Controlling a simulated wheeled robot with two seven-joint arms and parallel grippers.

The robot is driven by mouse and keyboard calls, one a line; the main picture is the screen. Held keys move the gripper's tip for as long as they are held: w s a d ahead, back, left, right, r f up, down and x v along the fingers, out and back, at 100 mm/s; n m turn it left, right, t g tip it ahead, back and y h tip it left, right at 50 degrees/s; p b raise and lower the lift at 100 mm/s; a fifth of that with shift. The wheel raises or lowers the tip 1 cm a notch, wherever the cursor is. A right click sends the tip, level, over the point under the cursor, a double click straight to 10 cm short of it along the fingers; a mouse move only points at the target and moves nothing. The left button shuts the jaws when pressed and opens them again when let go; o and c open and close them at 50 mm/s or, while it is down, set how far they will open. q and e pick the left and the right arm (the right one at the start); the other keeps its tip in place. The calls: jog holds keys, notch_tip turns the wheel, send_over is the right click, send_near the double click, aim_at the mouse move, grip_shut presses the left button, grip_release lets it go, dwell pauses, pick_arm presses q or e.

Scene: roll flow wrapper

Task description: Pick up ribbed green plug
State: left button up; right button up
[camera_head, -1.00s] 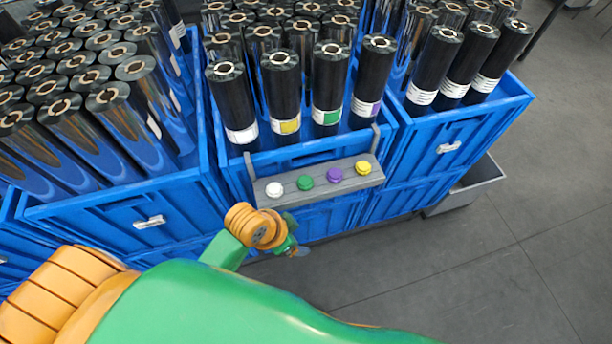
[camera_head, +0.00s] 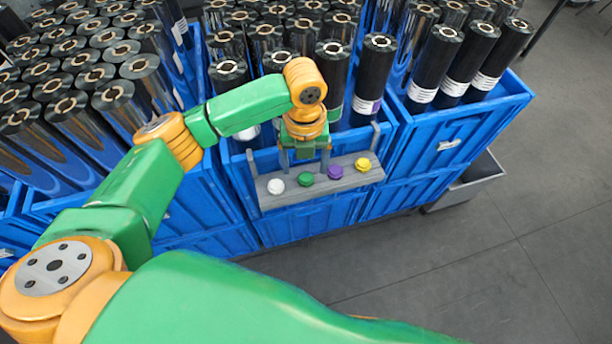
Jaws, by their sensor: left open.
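The ribbed green plug (camera_head: 305,179) sits on a grey shelf (camera_head: 345,181) hung on the front of the middle blue crate. It is second from the left in a row with a white plug (camera_head: 275,186), a purple plug (camera_head: 335,172) and a yellow plug (camera_head: 362,164). My left gripper (camera_head: 305,165) points down over the shelf with its fingers open. Its fingertips are close to the green plug in the picture, and I cannot tell the exact height. The plug's top shows between and just below the fingers. My right gripper is not in view.
Blue crates (camera_head: 445,150) full of upright black rolls (camera_head: 378,75) stand behind and beside the shelf. Labelled rolls rise close behind my left gripper. A grey bin (camera_head: 470,185) stands at the right. The grey floor (camera_head: 480,250) is clear in front.

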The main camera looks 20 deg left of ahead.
aim_at(306, 177)
pick_arm(q)
notch_tip(306, 177, down, 4)
jog(key=shift+w+f, duration=0.1)
jog(key=shift+w, duration=0.05)
jog(key=shift+d, duration=0.1)
grip_shut()
